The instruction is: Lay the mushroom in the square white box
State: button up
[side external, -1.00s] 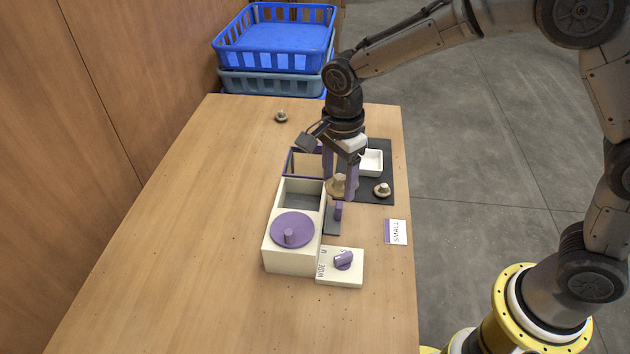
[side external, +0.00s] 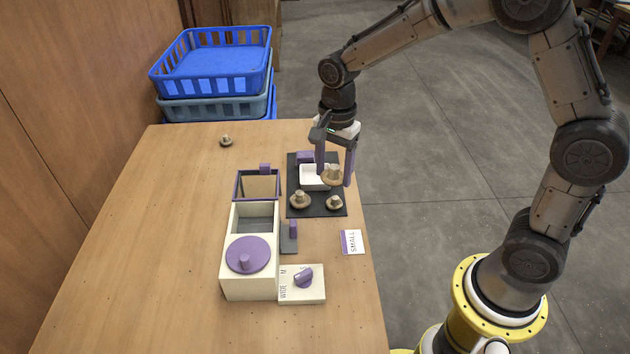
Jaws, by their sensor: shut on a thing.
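My gripper (side external: 334,174) has its purple fingers shut on a tan-brown mushroom (side external: 331,176). The mushroom is held stem up, and appears raised above the dark mat. The square white box (side external: 306,185) stands on the mat behind it. In this view the held mushroom and the left finger overlap the right part of the box, so that part is hidden. I cannot tell whether the mushroom is over the box or in front of its near right edge. The visible inside of the box looks empty.
Two mushrooms (side external: 300,201) (side external: 334,203) sit on the front of the dark mat (side external: 317,211). Another mushroom (side external: 226,140) lies at the far left. A cream unit with a purple knob (side external: 247,256), a dial block (side external: 303,282) and a SMALL card (side external: 352,242) stand nearby. Blue crates (side external: 213,62) are behind.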

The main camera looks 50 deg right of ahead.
jog(key=d+m, duration=0.2)
jog(key=d, duration=0.5)
send_over(316, 181)
notch_tip(316, 181, down, 10)
jog(key=shift+s+f, duration=0.1)
jog(key=shift+s, duration=0.05)
jog(key=shift+w+f, duration=0.3)
jog(key=shift+f, duration=1.55)
jog(key=shift+f, duration=0.15)
jog(key=o, duration=0.6)
